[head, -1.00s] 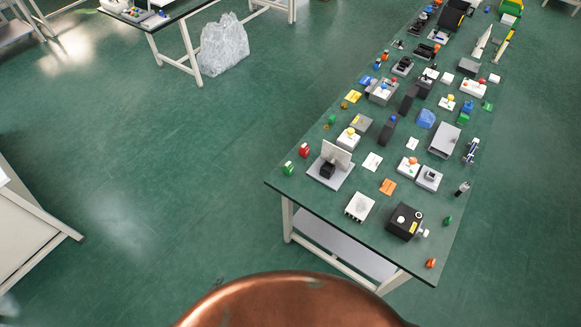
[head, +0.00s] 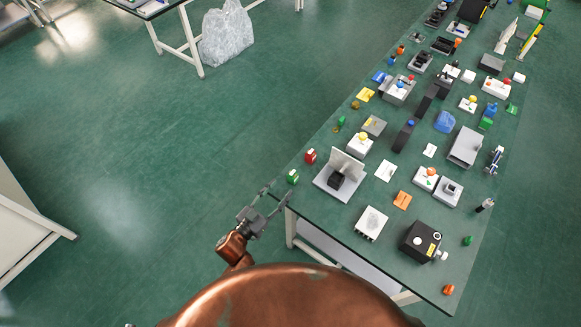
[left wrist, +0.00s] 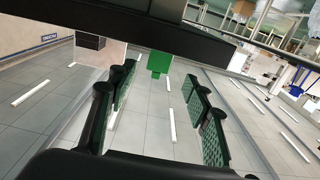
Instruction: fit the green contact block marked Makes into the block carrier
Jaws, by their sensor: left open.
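A small green block (head: 292,178) stands near the left edge of the long table, at its near end; its marking is too small to read. A red block (head: 310,156) stands just beyond it. My left gripper (head: 276,197) is open and empty, just short of the green block and apart from it. In the left wrist view a green block (left wrist: 159,63) shows beyond the spread fingers. A grey plate with an upright panel and a black block (head: 339,179) stands to the right; I cannot tell whether it is the block carrier. My right gripper is not in view.
The table (head: 312,223) is crowded with small devices. A white box (head: 371,224), an orange piece (head: 402,200) and a black box (head: 420,241) stand near its front. A plastic-wrapped bundle (head: 227,35) lies on the floor. Floor left of the table is clear.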

